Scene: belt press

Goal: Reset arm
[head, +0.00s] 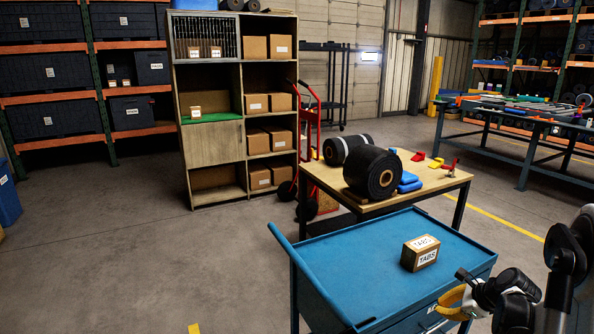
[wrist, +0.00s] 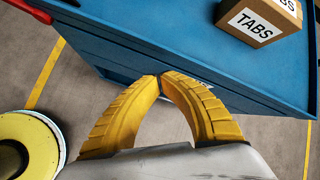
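My gripper shows in the wrist view (wrist: 160,78) with its two yellow fingers meeting at the tips and nothing between them. In the head view, my gripper (head: 448,302) is at the lower right, beside the right front edge of the blue cart (head: 345,270). A cardboard box labelled TABS (head: 420,253) stands on the cart top, apart from the gripper. The box also shows in the wrist view (wrist: 262,22), at the upper right beyond the cart's edge. My arm shows at the right edge of the head view.
A wooden table (head: 430,183) with black rolls (head: 373,174) stands behind the cart. A shelf (head: 215,150) with boxes and a red hand truck (head: 307,130) are farther back. The floor at left is clear.

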